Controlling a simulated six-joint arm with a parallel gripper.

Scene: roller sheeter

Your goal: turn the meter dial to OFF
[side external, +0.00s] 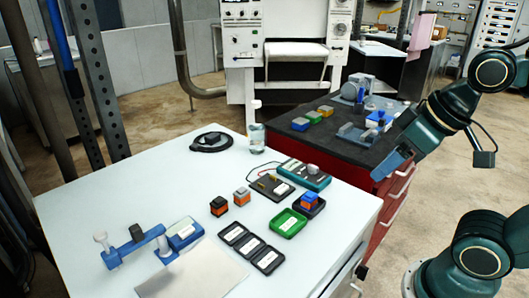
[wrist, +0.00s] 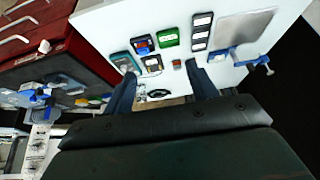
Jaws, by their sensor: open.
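The meter (side external: 303,176) is a teal box with a pale label and a grey round dial (side external: 313,169) on top. It lies on the white table near its back right edge. The wrist view also shows the meter (wrist: 121,58), close to the left fingertip in the picture. I cannot read which mark the dial points to. My gripper (side external: 388,172) is to the right of the table in the side view, apart from the meter. In the wrist view my gripper (wrist: 160,70) has its fingers wide apart with nothing held between them.
Beside the meter are a black board with wires (side external: 270,187), a green tray (side external: 288,223) and a blue-and-orange block in a dark tray. A clear bottle (side external: 256,137) stands behind. A blue fixture (side external: 135,245) is at front left. A red cabinet (side external: 360,180) adjoins the table.

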